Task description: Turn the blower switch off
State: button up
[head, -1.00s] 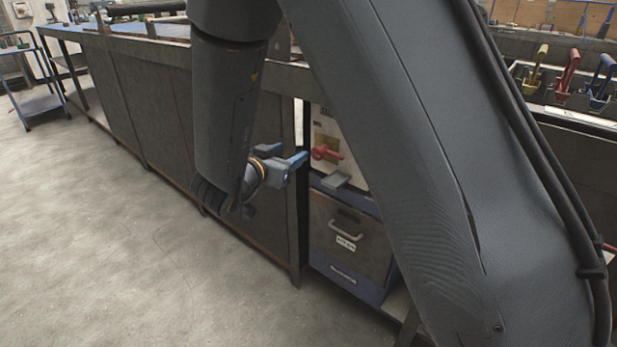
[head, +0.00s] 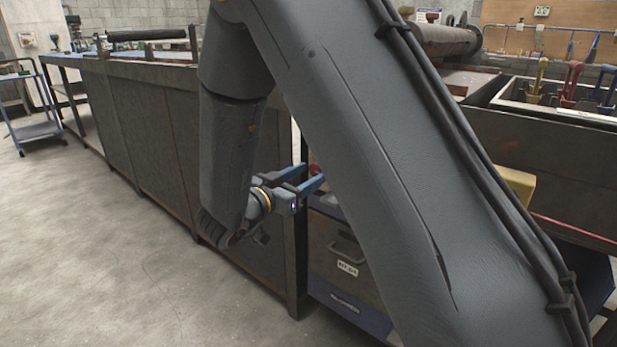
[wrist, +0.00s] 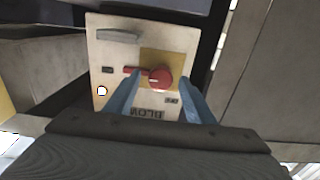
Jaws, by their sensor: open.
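The blower switch is a red rotary knob (wrist: 159,78) with a short red lever pointing left, on a yellow plate (wrist: 150,53). It sits on a pale panel (wrist: 102,50) with a partly hidden label that seems to begin "BLOW". My gripper (wrist: 162,80) is open, its two blue fingers on either side of the knob in the wrist view. The lever lies by the left fingertip; I cannot tell whether they touch. In the head view my gripper (head: 316,174) reaches the panel area, and only a bit of the red switch (head: 314,170) shows behind it.
A grey handled box (head: 335,262) with a blue base is below the panel. The long dark bench (head: 130,135) runs to the left. A grey bar (wrist: 117,36) and a small white lamp (wrist: 102,91) are on the panel.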

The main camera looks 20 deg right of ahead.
jog(key=shift+w+d, duration=0.1)
jog(key=shift+d, duration=0.05)
jog(key=shift+c, duration=0.4)
jog(key=c, duration=1)
